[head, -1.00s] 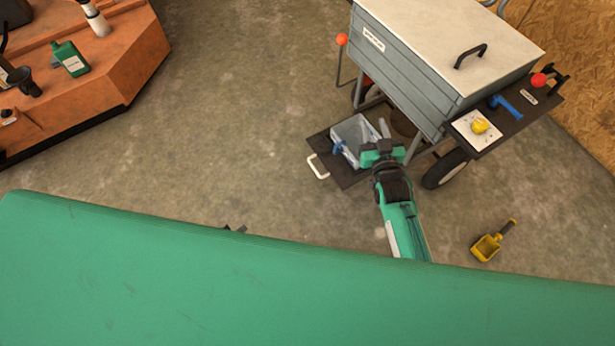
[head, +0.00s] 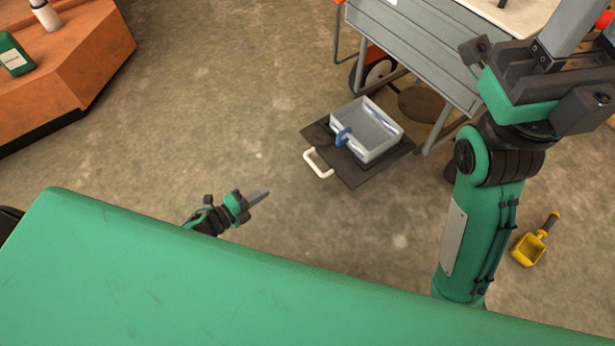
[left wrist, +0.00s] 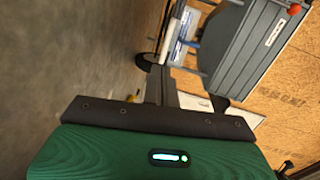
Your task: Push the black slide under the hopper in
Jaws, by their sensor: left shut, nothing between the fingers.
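The black slide (head: 352,176) sticks out from under the hopper (head: 425,45), with its white handle (head: 318,165) on the near left edge. A clear grey bin (head: 377,151) with a blue part stands on the slide. My left gripper (head: 262,194) is shut and empty, apart from the slide, to the lower left of the handle. Its fingers also show shut in the left wrist view (left wrist: 157,85). My right gripper (head: 572,30) is large at the upper right, raised and clear of the bin. Its fingertips are cut off by the frame edge.
A yellow scoop (head: 530,247) lies on the floor at the right. An orange machine (head: 85,65) with a green bottle (head: 14,55) stands at the upper left. A metal leg (head: 438,128) stands beside the slide. Floor between my left gripper and the handle is clear.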

